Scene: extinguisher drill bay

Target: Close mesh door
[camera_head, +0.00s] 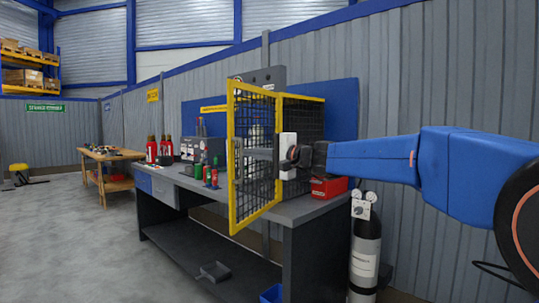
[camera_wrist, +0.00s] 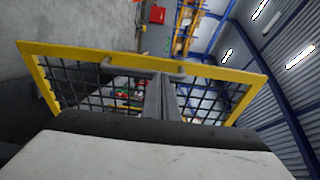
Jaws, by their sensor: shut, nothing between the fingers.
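The mesh door (camera_head: 233,205) has a yellow frame and dark wire mesh. In the head view it stands open, swung out from the cage past the bench's front edge. In the wrist view its yellow frame (camera_wrist: 85,53) crosses the picture, with a grey bar handle (camera_wrist: 118,67) on the bar. My gripper (camera_head: 250,154) is shut and empty, its fingers pointing left across the door's mesh towards the free edge. In the wrist view the fingertips (camera_wrist: 160,82) are close to the handle side of the frame; I cannot tell whether they touch.
The cage stands on a dark workbench (camera_head: 160,232) against a blue panel (camera_head: 343,115). A red box (camera_head: 329,188) lies beside it, and a grey cylinder (camera_head: 364,250) stands at the bench's right end. Red extinguishers (camera_head: 165,146) stand farther left.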

